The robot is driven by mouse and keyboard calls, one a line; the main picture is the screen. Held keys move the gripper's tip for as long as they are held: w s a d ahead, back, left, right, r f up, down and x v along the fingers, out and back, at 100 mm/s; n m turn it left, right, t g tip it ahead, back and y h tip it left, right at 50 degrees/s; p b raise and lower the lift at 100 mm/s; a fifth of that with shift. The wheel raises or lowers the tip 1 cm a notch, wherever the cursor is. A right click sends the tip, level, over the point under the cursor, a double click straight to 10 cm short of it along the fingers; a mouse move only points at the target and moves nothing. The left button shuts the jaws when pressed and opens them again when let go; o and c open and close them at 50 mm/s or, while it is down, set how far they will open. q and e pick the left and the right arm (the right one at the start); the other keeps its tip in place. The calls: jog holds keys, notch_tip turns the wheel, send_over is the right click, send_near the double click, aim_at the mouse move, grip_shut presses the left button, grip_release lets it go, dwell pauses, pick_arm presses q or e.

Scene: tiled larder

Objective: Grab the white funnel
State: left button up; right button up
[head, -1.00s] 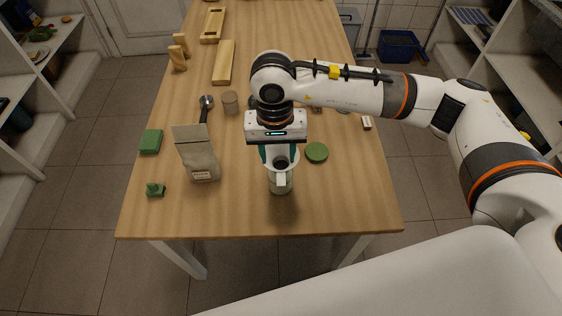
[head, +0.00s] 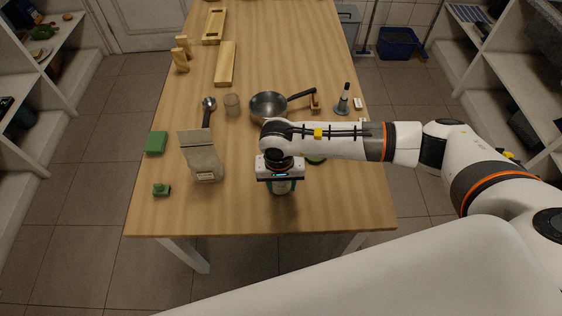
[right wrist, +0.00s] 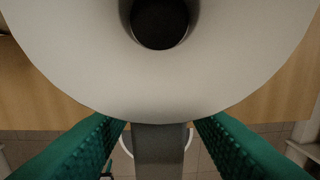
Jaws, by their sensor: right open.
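The white funnel (right wrist: 230,65) fills the top of the right wrist view, with its dark round hole near the top edge. Its flat handle tab (right wrist: 160,150) points down in that view. The green fingers of my right gripper (right wrist: 160,132) are open, one on each side of the tab, with gaps. In the head view my right gripper (head: 280,184) is low over the near part of the table and hides most of the funnel. My left gripper is not in view.
A paper bag (head: 202,158) stands left of the gripper, near a green box (head: 157,143) and a small green object (head: 161,189). A pan (head: 268,105) and a grey cone-shaped object (head: 342,100) lie behind. The table (head: 345,195) is clear at the right front.

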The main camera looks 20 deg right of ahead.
grip_shut()
